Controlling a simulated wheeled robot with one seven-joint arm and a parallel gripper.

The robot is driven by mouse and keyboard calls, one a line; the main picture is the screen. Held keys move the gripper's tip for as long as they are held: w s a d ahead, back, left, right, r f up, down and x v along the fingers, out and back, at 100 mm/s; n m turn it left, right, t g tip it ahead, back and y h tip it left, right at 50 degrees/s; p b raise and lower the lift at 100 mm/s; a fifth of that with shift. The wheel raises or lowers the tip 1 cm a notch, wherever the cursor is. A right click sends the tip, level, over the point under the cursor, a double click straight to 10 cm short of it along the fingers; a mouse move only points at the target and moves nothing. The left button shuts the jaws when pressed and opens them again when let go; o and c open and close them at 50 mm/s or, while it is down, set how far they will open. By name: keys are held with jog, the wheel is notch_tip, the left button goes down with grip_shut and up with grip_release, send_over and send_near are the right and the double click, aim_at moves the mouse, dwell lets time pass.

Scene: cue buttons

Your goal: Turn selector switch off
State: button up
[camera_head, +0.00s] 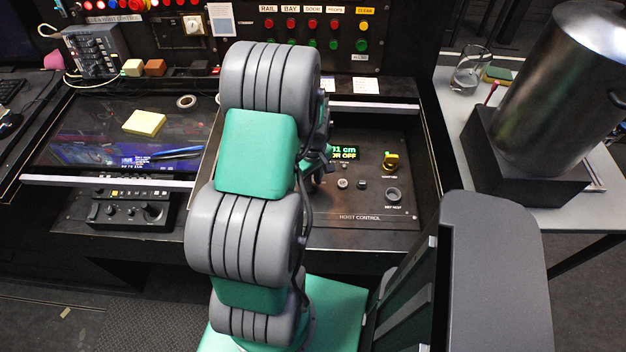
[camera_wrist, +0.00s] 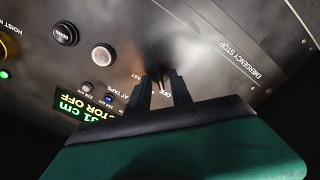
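The selector switch (camera_wrist: 157,72) shows in the wrist view as a small dark knob on the black control panel, beside the printed words OFF and FAST. My gripper (camera_wrist: 161,80) has its two dark fingers apart, with their tips at this knob, one on each side. I cannot tell whether they touch or squeeze it. The fingers hide part of the knob, so its setting is unclear. The lit green display (camera_wrist: 88,105) reads 31 cm and ends in TOR OFF. In the head view my arm covers the switch and most of my gripper.
On the hoist panel are a black DOWN button (camera_wrist: 65,33), a silver button (camera_wrist: 103,55) and a small blue one (camera_wrist: 109,99). A metal pot (camera_head: 550,90) stands farther right.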

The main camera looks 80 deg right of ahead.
notch_tip(320, 180, up, 8)
jog(key=shift+f, duration=0.1)
dwell(0.5)
